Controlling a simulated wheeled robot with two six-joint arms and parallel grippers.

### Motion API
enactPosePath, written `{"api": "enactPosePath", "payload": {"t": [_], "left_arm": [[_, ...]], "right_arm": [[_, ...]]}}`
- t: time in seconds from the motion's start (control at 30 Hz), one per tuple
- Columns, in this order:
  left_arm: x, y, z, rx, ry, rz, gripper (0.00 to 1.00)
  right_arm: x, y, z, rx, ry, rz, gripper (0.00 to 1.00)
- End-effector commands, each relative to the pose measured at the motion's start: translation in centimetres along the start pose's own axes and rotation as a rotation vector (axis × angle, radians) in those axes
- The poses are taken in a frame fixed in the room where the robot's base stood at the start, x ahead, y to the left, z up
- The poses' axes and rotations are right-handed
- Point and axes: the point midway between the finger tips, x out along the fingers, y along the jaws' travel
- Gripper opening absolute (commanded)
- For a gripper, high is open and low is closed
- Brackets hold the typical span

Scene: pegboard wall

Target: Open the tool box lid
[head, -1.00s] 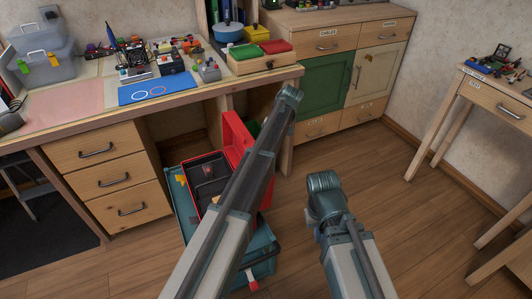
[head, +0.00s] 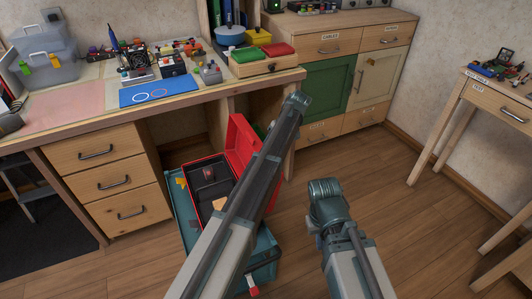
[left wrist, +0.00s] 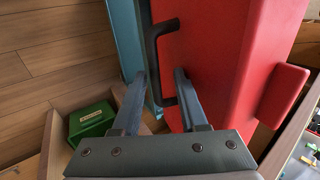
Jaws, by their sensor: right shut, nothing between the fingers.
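The tool box (head: 177,215) stands on the floor by the bench, a teal body with a dark inside. Its red lid (head: 238,140) stands raised on the right side, so the inside shows. In the left wrist view the red lid (left wrist: 225,60) fills the right half, with a black handle (left wrist: 153,50) on it. My left gripper (left wrist: 160,78) is open, its fingers apart near the handle; contact is unclear. In the head view my left arm hides this gripper and part of the box. My right gripper (head: 313,228) is shut and empty, mostly hidden by its folded arm.
The workbench (head: 70,137) with drawers is at the left and back. A cabinet (head: 340,85) stands behind, a small table (head: 480,95) at the right. A green box (left wrist: 92,120) sits beside the left gripper. The floor (head: 400,215) at the right is clear.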

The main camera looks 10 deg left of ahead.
Motion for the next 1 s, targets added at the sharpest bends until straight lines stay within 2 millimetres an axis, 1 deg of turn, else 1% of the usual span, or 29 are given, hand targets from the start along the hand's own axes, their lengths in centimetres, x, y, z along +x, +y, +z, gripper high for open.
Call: {"api": "enactPosePath", "payload": {"t": [0.27, 0.47, 0.67, 1.0], "left_arm": [[0.1, -0.2, 0.1, -0.001, -0.003, -0.003, 0.47], [-0.8, -0.3, 0.1, -0.001, -0.003, -0.003, 0.47], [-3.2, -0.4, 0.0, 0.000, -0.002, -0.002, 0.47], [-9.3, -0.3, -0.1, 0.001, -0.001, -0.001, 0.47]], "right_arm": [[0.0, 0.0, 0.0, 0.000, 0.000, 0.000, 0.00], [-0.8, 0.1, 0.1, 0.000, 0.000, -0.001, 0.00], [-2.8, 0.2, 0.2, 0.001, 0.000, -0.004, 0.00], [-7.9, 0.6, 0.5, 0.003, -0.001, -0.009, 0.00]]}}
